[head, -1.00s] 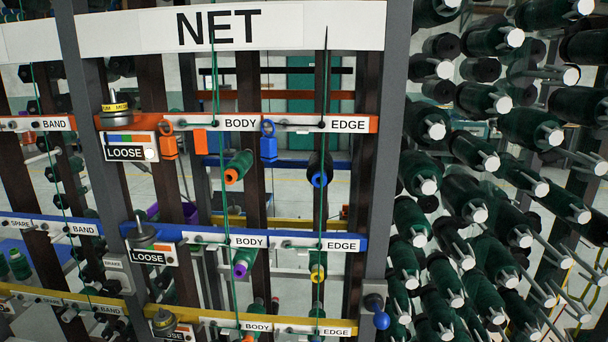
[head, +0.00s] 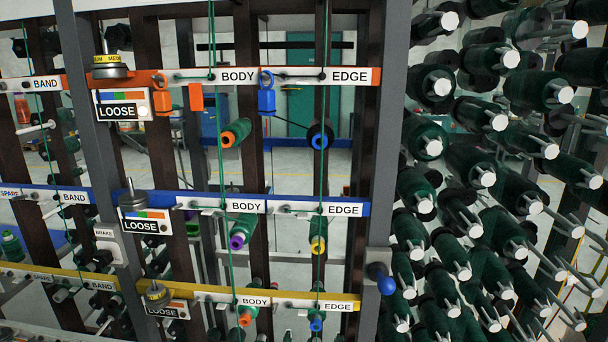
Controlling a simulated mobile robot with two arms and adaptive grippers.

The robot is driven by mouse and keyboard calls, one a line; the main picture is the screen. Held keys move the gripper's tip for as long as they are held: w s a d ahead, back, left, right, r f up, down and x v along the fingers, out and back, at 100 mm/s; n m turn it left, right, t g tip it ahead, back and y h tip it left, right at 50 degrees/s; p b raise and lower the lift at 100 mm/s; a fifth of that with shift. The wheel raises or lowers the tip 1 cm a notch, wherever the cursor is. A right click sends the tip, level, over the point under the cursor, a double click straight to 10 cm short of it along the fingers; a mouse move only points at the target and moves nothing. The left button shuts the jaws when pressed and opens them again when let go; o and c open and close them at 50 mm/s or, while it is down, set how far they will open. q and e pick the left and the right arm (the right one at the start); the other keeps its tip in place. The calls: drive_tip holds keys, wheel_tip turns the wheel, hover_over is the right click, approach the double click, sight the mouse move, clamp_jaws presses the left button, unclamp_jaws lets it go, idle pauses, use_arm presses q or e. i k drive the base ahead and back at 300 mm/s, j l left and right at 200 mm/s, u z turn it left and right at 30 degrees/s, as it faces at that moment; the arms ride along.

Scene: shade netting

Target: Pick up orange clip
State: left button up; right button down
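An orange clip (head: 162,102) with a loop at its top hangs at the orange rail (head: 220,77), beside the upper LOOSE label. A plain orange block or tab (head: 196,97) sits just right of it, under the same rail. A similar blue clip (head: 267,96) hangs farther right, between the BODY and EDGE labels. Neither of my grippers is in view.
A blue rail (head: 376,197) and a yellow rail (head: 215,292) run below. Green thread spools (head: 236,133) stick out between dark uprights. Vertical green threads cross the rails. A dense rack of dark green spools (head: 470,140) fills the right side.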

sight(162, 100)
drive_tip(key=i+u, duration=0.35)
drive_tip(key=i, duration=0.75)
